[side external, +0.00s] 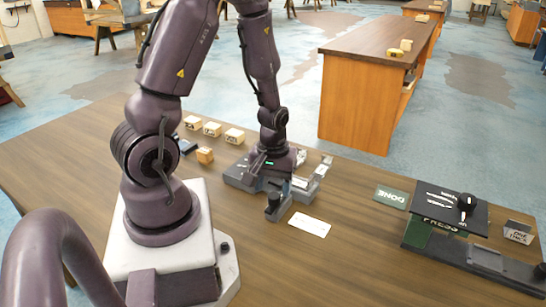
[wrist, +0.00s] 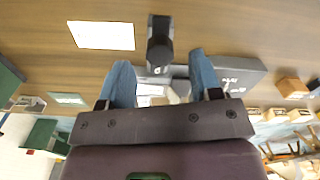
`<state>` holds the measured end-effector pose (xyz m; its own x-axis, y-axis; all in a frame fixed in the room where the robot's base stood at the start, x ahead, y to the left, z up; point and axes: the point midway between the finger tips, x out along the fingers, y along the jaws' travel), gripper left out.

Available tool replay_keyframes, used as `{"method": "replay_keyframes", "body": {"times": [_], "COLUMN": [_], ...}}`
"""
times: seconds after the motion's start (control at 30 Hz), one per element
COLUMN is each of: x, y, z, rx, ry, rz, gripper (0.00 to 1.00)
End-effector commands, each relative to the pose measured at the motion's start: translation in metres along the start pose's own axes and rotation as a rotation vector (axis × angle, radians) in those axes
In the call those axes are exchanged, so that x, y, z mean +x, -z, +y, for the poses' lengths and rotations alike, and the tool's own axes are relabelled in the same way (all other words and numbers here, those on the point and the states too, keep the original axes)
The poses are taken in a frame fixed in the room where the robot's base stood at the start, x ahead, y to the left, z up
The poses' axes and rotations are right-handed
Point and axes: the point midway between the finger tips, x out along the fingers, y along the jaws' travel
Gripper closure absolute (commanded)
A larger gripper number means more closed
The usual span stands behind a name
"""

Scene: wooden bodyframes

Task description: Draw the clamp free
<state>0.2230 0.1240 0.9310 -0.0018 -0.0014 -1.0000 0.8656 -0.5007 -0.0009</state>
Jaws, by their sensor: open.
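My gripper (wrist: 161,75) is open, with its two blue fingers apart and pointing down, low over a grey metal fixture (side external: 236,176) on the wooden table. In the wrist view a dark upright post with a rounded end (wrist: 160,52) lies just ahead of the gap between the fingertips; it also shows in the side view (side external: 273,208). It looks like part of the clamp, but I cannot tell for sure. Pale metal parts (wrist: 152,92) show between the fingers. My gripper hides much of the fixture, and contact with the fingers cannot be told.
A white card (side external: 309,224) lies beside the fixture. Several small wooden blocks (side external: 205,155) lie behind it. To the right are a green DONE plate (side external: 391,197), a black panel with a knob (side external: 448,207), and a small sign (side external: 518,232).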

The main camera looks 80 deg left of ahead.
Motion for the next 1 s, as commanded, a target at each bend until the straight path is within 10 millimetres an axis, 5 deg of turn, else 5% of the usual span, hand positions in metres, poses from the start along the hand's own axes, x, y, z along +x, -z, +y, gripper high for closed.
{"method": "replay_keyframes", "body": {"times": [0.5,1.0], "x": [-0.087,-0.096], "y": [0.0,-0.001], "z": [0.001,0.0], "rx": [0.003,0.0], "ry": [-0.002,0.001], "rz": [0.002,-0.002], "gripper": [0.42,0.42]}}
